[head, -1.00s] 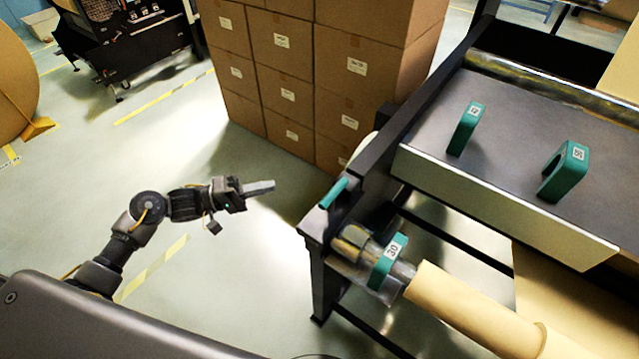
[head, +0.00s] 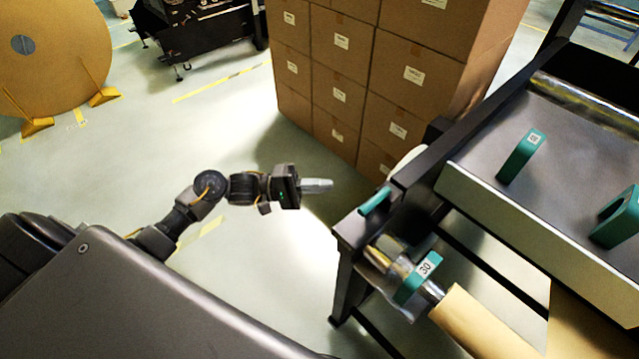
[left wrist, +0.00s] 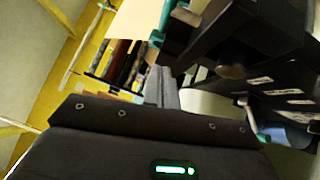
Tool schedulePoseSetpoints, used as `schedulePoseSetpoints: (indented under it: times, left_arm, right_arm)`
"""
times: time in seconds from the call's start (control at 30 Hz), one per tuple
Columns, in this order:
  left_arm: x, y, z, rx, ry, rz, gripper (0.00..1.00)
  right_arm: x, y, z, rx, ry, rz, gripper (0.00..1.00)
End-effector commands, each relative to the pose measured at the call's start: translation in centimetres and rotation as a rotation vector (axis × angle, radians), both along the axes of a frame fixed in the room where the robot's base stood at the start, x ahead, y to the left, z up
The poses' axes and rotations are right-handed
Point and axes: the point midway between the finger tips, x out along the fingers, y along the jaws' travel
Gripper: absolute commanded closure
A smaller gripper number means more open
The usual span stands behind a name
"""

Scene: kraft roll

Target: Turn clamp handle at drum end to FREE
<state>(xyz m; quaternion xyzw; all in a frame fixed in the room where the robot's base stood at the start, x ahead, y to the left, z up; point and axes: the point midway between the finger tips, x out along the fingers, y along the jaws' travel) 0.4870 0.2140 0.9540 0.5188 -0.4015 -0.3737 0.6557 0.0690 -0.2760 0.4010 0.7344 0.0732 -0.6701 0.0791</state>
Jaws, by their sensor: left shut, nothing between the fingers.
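The clamp handle (head: 375,200) is a teal bar on top of the black frame post at the drum end. Below it a teal collar marked 30 (head: 418,278) sits around the metal shaft beside the brown kraft roll (head: 487,325). My left gripper (head: 328,185) is shut and empty, to the left of the handle with a gap between them. In the left wrist view the shut fingers (left wrist: 160,88) point ahead toward the dark frame, and a teal part (left wrist: 178,30) shows just beyond them. My right gripper is not in view. No FREE marking is readable.
Stacked cardboard boxes (head: 365,75) stand behind the gripper. A large brown roll (head: 45,55) stands at the far left. The floor (head: 130,180) around my left arm is clear.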

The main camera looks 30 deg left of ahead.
Motion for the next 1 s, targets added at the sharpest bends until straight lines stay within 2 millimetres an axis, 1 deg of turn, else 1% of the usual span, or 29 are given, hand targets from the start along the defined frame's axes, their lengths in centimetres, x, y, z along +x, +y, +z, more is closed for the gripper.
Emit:
schedulePoseSetpoints:
  times: [0.03,0.3,0.4,0.5,0.7,1.0]
  left_arm:
    - [0.5,-1.0,0.6,-0.004,-0.002,0.0,1.0]
    - [2.7,-6.0,1.3,-0.002,-0.001,-0.001,1.0]
    - [2.0,-7.4,1.6,0.0,0.001,-0.001,1.0]
    - [1.6,-8.5,1.8,-0.001,0.0,0.0,1.0]
    - [1.1,-9.5,1.7,0.002,-0.001,0.001,1.0]
    - [1.1,-9.5,1.7,0.002,-0.001,0.001,1.0]
  right_arm:
    - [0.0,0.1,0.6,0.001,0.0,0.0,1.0]
    - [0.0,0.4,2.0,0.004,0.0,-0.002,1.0]
    - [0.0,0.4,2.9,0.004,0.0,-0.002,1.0]
    - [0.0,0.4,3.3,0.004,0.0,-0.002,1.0]
    - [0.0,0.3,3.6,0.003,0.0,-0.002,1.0]
    - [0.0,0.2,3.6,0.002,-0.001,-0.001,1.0]
